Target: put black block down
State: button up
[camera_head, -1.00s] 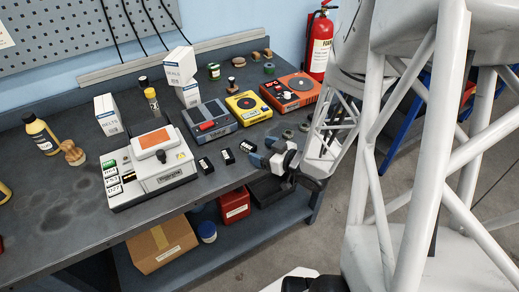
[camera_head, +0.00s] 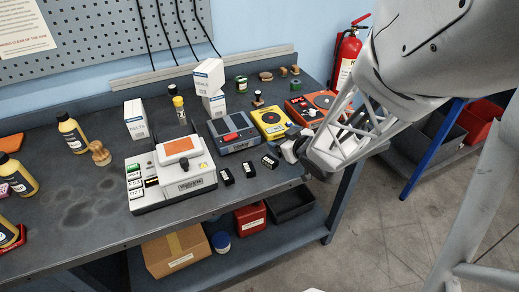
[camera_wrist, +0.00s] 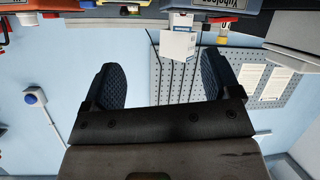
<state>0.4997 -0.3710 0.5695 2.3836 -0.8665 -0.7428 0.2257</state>
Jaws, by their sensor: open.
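Three small black blocks with pale labels lie apart on the dark bench in the head view: one by the white device (camera_head: 227,176), a middle one (camera_head: 248,170) and one nearest my gripper (camera_head: 270,161). My gripper (camera_head: 289,147) shows to the right of the right-hand block, near the bench's front right part, partly hidden by my arm. In the wrist view my gripper (camera_wrist: 163,82) has its two dark padded fingers wide apart, with nothing between them. No black block is identifiable in the wrist view.
A white device with an orange top (camera_head: 178,147) stands left of the blocks. Behind the blocks are a grey-blue device (camera_head: 232,134), a yellow device (camera_head: 270,124) and an orange device (camera_head: 306,108). White boxes (camera_head: 136,120) and bottles (camera_head: 73,135) stand farther left.

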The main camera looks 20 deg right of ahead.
notch_tip(320, 180, up, 8)
jog(key=a+m+g+h, duration=0.1)
jog(key=m+g+h, duration=0.1)
jog(key=h, duration=0.1)
jog(key=s+a+r+m+g, duration=0.3)
jog(key=s+a+r+g, duration=0.3)
jog(key=s+a+r, duration=0.6)
jog(key=m+g, duration=0.5)
jog(key=m, duration=0.7)
send_over(269, 160)
jog(key=a, duration=0.1)
notch_tip(269, 160, down, 20)
jog(key=shift+s, duration=0.15)
jog(key=shift+f, duration=0.1)
jog(key=shift+d+f, duration=0.2)
jog(key=shift+f, duration=1)
